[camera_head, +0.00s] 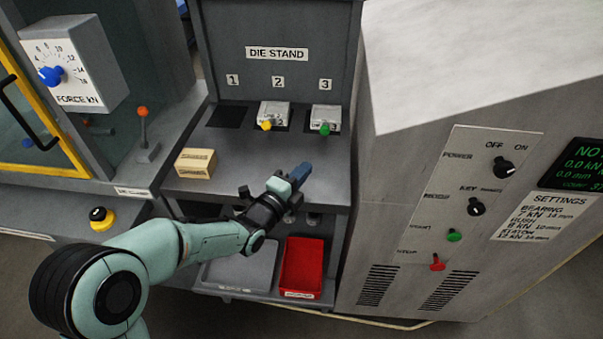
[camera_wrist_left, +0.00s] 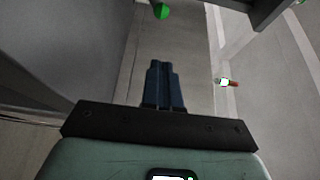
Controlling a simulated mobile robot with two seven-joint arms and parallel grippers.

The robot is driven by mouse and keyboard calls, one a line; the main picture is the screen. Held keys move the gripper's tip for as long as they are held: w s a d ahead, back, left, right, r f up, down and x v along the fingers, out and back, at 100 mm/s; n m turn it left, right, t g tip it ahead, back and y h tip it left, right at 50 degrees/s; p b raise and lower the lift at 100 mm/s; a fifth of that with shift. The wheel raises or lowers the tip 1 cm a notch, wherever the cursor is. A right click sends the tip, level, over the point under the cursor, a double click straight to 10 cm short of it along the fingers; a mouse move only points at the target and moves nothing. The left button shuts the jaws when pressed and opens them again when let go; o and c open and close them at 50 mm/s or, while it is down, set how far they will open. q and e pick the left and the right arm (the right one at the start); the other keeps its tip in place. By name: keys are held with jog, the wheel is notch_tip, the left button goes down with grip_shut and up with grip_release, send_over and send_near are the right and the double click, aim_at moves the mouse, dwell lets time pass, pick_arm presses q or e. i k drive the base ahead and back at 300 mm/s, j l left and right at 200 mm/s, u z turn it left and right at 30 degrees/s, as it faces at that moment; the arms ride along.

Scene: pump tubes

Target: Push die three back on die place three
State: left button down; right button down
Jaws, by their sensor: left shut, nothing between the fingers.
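Die three (camera_head: 325,112) is a light grey block with a green knob on its front, standing at the place marked 3 on the die stand. Die place three (camera_head: 309,127) is a dark patch, mostly covered by the die. My left gripper (camera_head: 304,168) is shut and empty, with its blue fingers in front of and below the die, apart from it. In the left wrist view, the shut fingers (camera_wrist_left: 163,66) point towards a green knob (camera_wrist_left: 162,11) at the top edge. My right gripper is not in view.
Die two (camera_head: 273,112), with a yellow knob, stands left of die three. Place one (camera_head: 228,116) is bare. A tan box (camera_head: 196,163) sits at the shelf's left. A grey cabinet (camera_head: 410,110) stands close on the right. A red bin (camera_head: 303,267) is below.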

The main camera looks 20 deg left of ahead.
aim_at(325, 119)
jog(key=j+z, duration=0.75)
jog(key=k+j+z, duration=0.15)
jog(key=j+z, duration=0.2)
jog(key=j, duration=0.1)
